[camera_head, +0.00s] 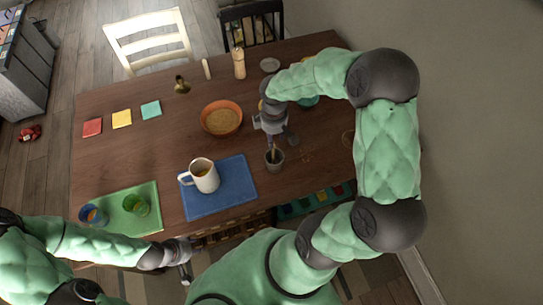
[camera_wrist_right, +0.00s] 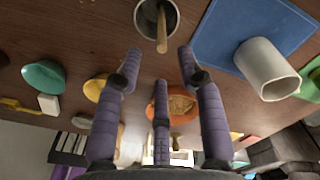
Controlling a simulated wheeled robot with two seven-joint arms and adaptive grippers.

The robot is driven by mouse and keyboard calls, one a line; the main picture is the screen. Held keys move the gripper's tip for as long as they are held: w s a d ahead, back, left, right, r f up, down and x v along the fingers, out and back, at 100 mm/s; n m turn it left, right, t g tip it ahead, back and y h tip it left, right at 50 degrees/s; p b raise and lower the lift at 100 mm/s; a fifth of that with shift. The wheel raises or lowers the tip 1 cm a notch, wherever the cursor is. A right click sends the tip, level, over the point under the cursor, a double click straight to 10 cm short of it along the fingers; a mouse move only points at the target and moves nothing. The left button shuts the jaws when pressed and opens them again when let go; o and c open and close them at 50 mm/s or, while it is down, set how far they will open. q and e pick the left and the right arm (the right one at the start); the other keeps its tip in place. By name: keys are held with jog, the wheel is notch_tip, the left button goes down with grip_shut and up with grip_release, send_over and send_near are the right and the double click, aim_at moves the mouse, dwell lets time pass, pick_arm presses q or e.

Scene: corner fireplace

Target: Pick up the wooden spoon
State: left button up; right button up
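The wooden spoon (camera_head: 274,149) stands in a small grey cup (camera_head: 274,161) on the wooden table. In the right wrist view the spoon (camera_wrist_right: 161,32) leans out over the rim of the cup (camera_wrist_right: 146,22). My right gripper (camera_head: 277,137) is above the table, just behind the cup in the head view. In the right wrist view its fingers (camera_wrist_right: 158,72) are spread and empty, with the spoon handle's end beyond the fingertips and apart from them. My left gripper (camera_head: 184,274) is low at the table's front edge, away from the spoon; its finger opening is unclear.
A white mug (camera_head: 203,176) stands on a blue mat (camera_head: 236,188) left of the cup. An orange bowl (camera_head: 221,118) is behind it. Two glasses stand on a green mat (camera_head: 153,220) at front left. A pepper mill (camera_head: 239,63) stands at the back.

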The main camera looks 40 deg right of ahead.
aim_at(273, 150)
notch_tip(273, 150, down, 3)
jog(key=shift+f, duration=0.2)
jog(key=shift+s+a+f+b, duration=0.1)
jog(key=shift+f+b, duration=0.7)
jog(key=shift+f, duration=1.75)
grip_shut()
